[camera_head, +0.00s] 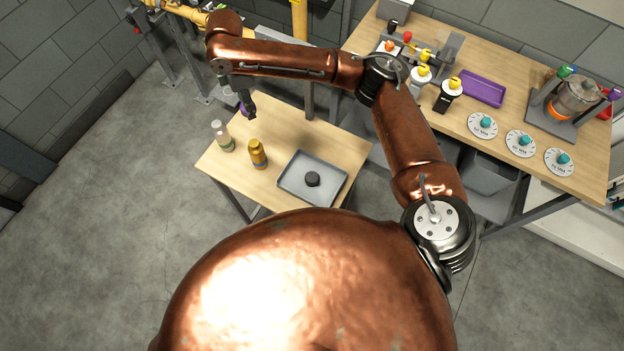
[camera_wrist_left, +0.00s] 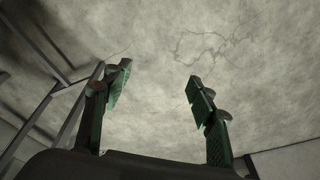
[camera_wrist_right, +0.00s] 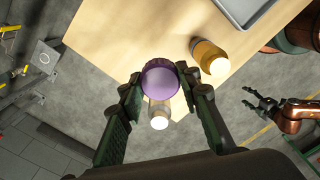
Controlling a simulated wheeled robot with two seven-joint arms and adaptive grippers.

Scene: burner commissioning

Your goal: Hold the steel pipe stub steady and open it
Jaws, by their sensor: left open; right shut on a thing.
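My right gripper (camera_head: 249,103) is shut on a round purple ribbed cap (camera_wrist_right: 160,77), held above the left part of the small wooden table (camera_head: 345,150). Only a sliver of purple shows in the head view; I cannot tell whether the steel pipe stub is under the cap, and no bare pipe stub can be made out. My left gripper (camera_wrist_left: 155,88) is open and empty over the concrete floor, well apart from the cap. It also shows at the right of the right wrist view (camera_wrist_right: 264,106) but not in the head view.
A clear bottle (camera_head: 223,137) and a brass-coloured bottle (camera_head: 257,154) stand near the cap. A grey tray (camera_head: 290,185) holds a black round piece (camera_head: 312,179).

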